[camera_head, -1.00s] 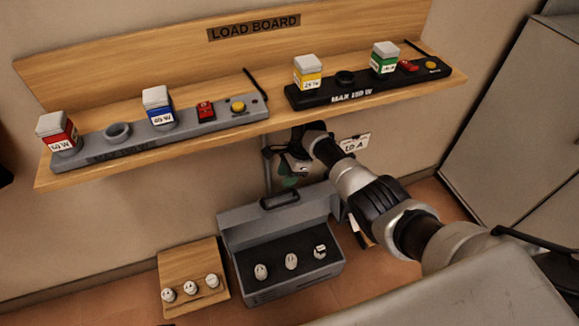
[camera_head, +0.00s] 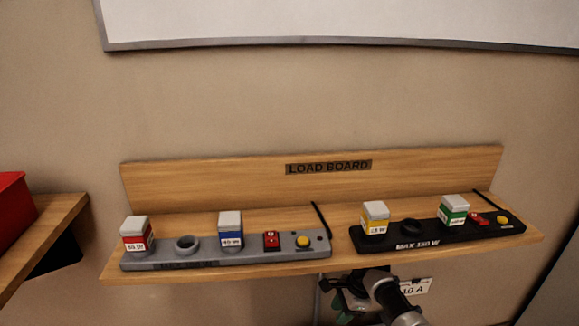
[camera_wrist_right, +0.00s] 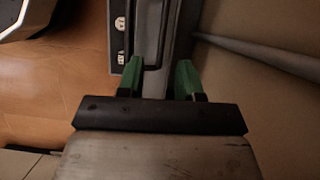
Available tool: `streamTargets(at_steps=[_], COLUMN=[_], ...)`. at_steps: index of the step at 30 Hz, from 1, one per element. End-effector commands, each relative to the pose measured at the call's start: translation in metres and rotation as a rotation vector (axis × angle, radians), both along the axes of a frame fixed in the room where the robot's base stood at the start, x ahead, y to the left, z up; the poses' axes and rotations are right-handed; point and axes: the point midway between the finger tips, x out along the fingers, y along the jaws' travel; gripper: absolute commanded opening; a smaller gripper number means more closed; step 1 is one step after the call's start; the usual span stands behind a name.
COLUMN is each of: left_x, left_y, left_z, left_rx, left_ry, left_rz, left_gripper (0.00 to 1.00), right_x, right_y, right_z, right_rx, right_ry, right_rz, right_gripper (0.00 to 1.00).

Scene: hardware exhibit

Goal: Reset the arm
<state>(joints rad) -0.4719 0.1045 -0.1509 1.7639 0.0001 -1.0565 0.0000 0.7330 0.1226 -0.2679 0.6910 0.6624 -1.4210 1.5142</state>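My right gripper (camera_head: 346,314) is at the bottom of the head view, just below the wooden shelf, left of the "10 A" sign (camera_head: 415,287). In the right wrist view my right gripper (camera_wrist_right: 160,78) has its two green fingers apart, with nothing visibly held between them. A grey case edge (camera_wrist_right: 152,30) lies beyond the fingers. My left gripper is in no view.
The "LOAD BOARD" shelf (camera_head: 215,187) carries a grey strip (camera_head: 200,260) and a black strip (camera_head: 440,238) with coloured blocks. A red box (camera_head: 12,205) sits on a wooden surface at left. A pale framed board (camera_head: 350,20) hangs above.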

Motion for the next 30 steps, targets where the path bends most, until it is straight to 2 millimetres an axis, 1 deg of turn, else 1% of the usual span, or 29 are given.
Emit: streamTargets(at_steps=[1, 2, 5, 8, 11, 12, 14, 15, 17, 19, 21, 24, 27, 30], left_x=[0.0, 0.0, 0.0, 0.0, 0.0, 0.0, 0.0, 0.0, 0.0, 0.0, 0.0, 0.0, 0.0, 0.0], left_y=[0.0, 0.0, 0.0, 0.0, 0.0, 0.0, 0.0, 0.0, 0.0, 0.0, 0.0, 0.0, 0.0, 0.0], left_z=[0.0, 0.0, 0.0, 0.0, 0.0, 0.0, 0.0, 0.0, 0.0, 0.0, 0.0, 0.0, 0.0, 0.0], left_rx=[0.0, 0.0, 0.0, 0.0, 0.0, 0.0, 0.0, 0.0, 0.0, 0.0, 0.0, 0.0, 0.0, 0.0], left_ry=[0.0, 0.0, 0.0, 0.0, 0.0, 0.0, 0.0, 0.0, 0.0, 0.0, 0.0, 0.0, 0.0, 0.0], left_rz=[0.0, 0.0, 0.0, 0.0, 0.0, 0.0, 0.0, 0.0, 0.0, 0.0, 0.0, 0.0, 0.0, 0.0], left_gripper=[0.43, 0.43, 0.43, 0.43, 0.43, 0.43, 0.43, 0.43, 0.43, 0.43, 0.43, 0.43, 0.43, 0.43], right_x=[-0.008, -0.013, -0.038, -0.07, -0.104, -0.118, -0.139, -0.154, -0.176, -0.202, -0.227, -0.256, -0.278, -0.295], right_y=[0.002, 0.004, 0.009, 0.014, 0.016, 0.016, 0.016, 0.015, 0.014, 0.011, 0.007, 0.001, -0.004, -0.008], right_z=[-0.007, -0.01, -0.023, -0.034, -0.038, -0.038, -0.037, -0.034, -0.029, -0.02, -0.008, 0.01, 0.026, 0.041], right_rx=[-0.004, -0.008, -0.031, -0.061, -0.095, -0.111, -0.134, -0.153, -0.18, -0.218, -0.257, -0.311, -0.352, -0.387], right_ry=[-0.015, -0.029, -0.099, -0.18, -0.262, -0.293, -0.338, -0.368, -0.409, -0.452, -0.492, -0.532, -0.558, -0.574], right_rz=[0.041, 0.073, 0.222, 0.402, 0.575, 0.643, 0.741, 0.806, 0.9, 1.008, 1.113, 1.236, 1.327, 1.397], right_gripper=[0.35, 0.35, 0.35, 0.35, 0.35, 0.35, 0.35, 0.35, 0.35, 0.35, 0.35, 0.35, 0.35, 0.35])
